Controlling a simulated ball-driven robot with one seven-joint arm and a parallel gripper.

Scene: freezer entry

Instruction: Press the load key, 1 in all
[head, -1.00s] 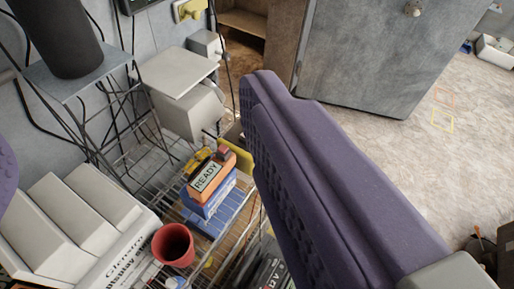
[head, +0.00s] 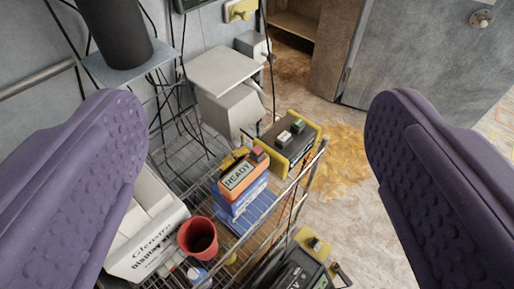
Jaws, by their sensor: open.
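My gripper (head: 255,97) is open and empty, with one purple ribbed finger at each side of the head view. Between the fingers, lower down, a dark box with yellow ends (head: 283,150) sits on the wire rack. Its top has a white key (head: 284,138) and a green key (head: 298,126). An orange unit (head: 243,181) with a READY label stands left of it and has a red button (head: 258,153) on top. No key label is legible, so I cannot tell which is the load key. Neither finger visibly touches a key.
The wire rack (head: 283,205) also holds a red cup (head: 198,238), a white display carton (head: 150,252) and blue boxes (head: 246,204). A grey box (head: 229,105) and cables stand behind. A dark device (head: 300,268) is low at the front. Floor is bare at right.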

